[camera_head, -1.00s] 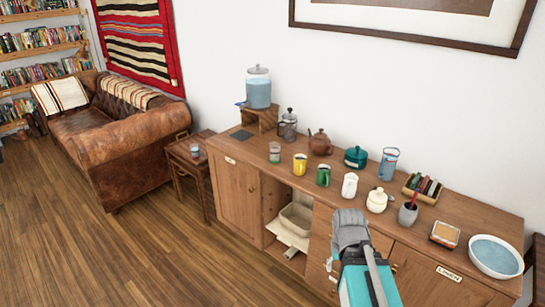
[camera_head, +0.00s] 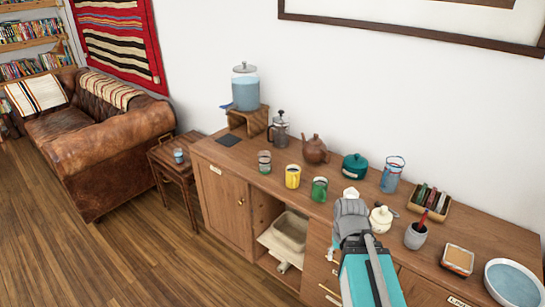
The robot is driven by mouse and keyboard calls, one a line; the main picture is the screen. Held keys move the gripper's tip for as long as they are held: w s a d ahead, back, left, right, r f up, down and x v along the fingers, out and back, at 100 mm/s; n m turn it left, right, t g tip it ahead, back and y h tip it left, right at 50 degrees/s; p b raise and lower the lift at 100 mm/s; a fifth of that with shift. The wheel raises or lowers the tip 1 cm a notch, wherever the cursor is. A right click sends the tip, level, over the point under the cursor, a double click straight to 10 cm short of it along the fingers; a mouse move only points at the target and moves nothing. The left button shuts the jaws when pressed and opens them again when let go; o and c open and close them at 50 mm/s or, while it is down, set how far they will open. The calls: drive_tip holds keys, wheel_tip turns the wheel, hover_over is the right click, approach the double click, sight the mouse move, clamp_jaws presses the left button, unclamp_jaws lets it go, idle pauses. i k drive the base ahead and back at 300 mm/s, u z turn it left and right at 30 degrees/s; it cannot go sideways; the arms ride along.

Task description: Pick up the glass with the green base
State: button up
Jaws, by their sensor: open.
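A small clear glass (camera_head: 265,161) with what looks like a greenish lower part stands upright on the wooden sideboard, left of the yellow mug (camera_head: 293,176). Another small glass (camera_head: 179,155), with a bluish lower part, stands on the side table at the left. My gripper (camera_head: 351,207) is over the sideboard's front part, right of the green mug (camera_head: 319,190) and well apart from both glasses. It holds nothing that I can see; its fingertips are mostly hidden behind its own body. A white cup (camera_head: 352,192) is partly hidden behind it.
A teapot (camera_head: 316,149), French press (camera_head: 279,131), teal pot (camera_head: 355,166) and blue glass pitcher (camera_head: 392,174) stand behind the mugs. A white sugar pot (camera_head: 381,219) and grey cup (camera_head: 416,236) are right of my gripper. The sideboard's left front top is clear.

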sight(265, 162)
drive_tip(key=i, duration=0.95)
drive_tip(key=u, duration=0.1)
